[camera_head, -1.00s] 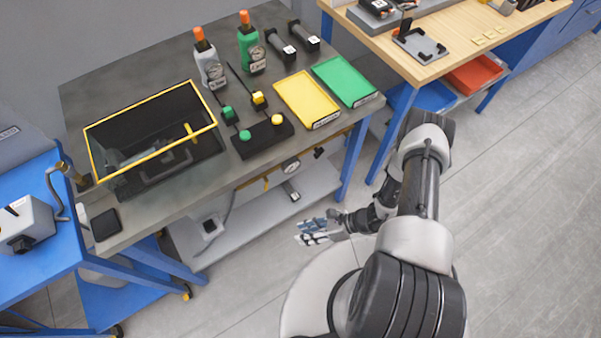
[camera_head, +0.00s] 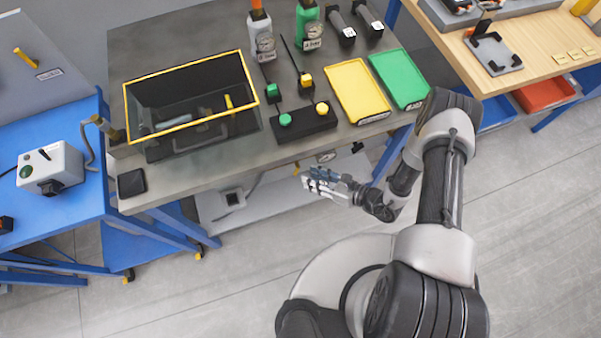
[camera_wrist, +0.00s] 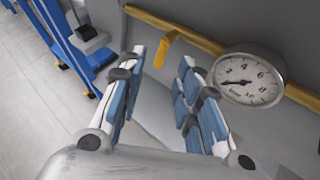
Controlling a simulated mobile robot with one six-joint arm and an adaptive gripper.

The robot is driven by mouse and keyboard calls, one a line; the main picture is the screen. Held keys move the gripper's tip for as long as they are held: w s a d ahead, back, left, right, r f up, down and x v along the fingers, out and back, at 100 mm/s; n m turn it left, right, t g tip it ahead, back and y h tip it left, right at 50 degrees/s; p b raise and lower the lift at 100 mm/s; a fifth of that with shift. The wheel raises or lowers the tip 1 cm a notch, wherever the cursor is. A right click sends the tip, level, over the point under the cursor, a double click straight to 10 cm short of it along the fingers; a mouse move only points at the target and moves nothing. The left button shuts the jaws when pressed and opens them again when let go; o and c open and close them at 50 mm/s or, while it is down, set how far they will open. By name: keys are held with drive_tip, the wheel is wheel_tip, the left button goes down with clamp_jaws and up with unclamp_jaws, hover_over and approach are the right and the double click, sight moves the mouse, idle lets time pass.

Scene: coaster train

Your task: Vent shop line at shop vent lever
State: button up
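A yellow lever (camera_wrist: 167,46) hangs from a yellow pipe (camera_wrist: 205,46) in the wrist view, with a round pressure gauge (camera_wrist: 248,80) just right of it. I take it for the shop vent lever, but no label shows. My gripper (camera_wrist: 162,58) is open and empty, its blue-padded fingers on either side of the lever in the picture. I see no contact, and the gap in depth is unclear. In the head view my gripper (camera_head: 308,181) is low in front of the workbench edge, near the gauge (camera_head: 326,157); the bench top partly hides the pipe.
The grey workbench (camera_head: 190,183) overhangs a lower shelf (camera_head: 265,200). On top are a yellow-rimmed bin (camera_head: 190,65), a button box (camera_head: 304,122), and yellow (camera_head: 357,90) and green (camera_head: 399,78) trays. A blue table (camera_head: 75,205) stands left. The floor (camera_head: 180,300) in front is clear.

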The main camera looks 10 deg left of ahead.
drive_tip(key=b+x, duration=0.1)
drive_tip(key=x, duration=0.5)
clamp_jaws()
idle(0.3)
